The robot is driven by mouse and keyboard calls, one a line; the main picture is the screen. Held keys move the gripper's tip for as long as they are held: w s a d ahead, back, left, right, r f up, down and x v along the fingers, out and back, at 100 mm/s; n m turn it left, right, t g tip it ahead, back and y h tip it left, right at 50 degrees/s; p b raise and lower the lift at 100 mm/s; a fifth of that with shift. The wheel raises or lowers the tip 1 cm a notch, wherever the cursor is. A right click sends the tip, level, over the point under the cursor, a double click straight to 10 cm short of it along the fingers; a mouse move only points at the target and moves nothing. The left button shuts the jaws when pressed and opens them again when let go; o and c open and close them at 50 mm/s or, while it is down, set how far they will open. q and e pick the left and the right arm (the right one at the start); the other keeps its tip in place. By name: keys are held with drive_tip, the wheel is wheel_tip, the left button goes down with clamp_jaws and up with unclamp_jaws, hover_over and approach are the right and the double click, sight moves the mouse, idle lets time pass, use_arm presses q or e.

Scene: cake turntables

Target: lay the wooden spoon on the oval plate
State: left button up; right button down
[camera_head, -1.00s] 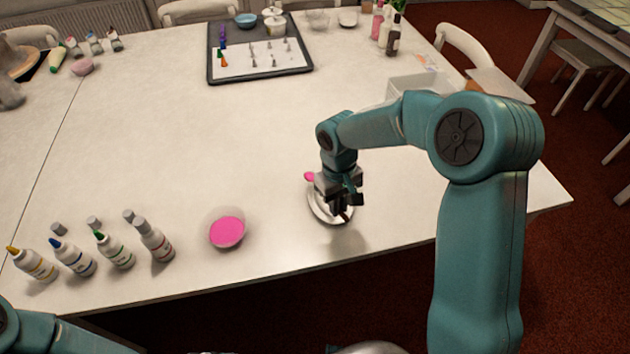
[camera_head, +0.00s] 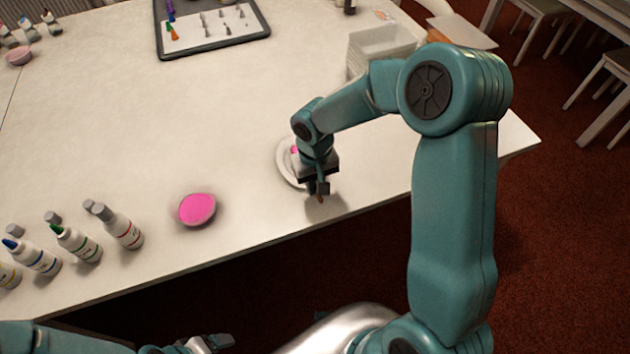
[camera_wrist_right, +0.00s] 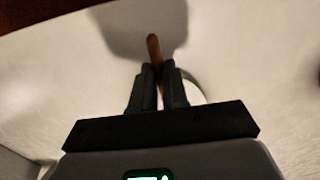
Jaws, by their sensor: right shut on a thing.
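My right gripper (camera_head: 319,190) is shut on the wooden spoon. The spoon's brown handle (camera_wrist_right: 153,50) sticks out past the fingers in the right wrist view, and its end (camera_head: 321,199) shows just below them in the head view. The oval plate (camera_head: 283,166) is white and lies under and left of the gripper, partly hidden by it. A pink patch (camera_head: 294,150) shows over the plate beside my wrist; it may be the spoon's other end. A pale curved rim, likely the plate (camera_wrist_right: 196,92), shows right of the fingers. My left gripper (camera_head: 212,343) is low at the bottom edge.
A bowl with pink content (camera_head: 197,209) stands left of the plate. Several capped bottles (camera_head: 122,228) stand at the left. A dark tray (camera_head: 215,35) and a clear bin (camera_head: 380,45) are farther back. The table's front edge runs close below the gripper.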

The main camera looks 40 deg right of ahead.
drive_tip(key=c, duration=1.1)
unclamp_jaws()
drive_tip(key=shift+r, duration=0.1)
wheel_tip(320, 180, up, 16)
drive_tip(key=shift+w+r+p, duration=0.1)
drive_tip(key=shift+p, duration=0.5)
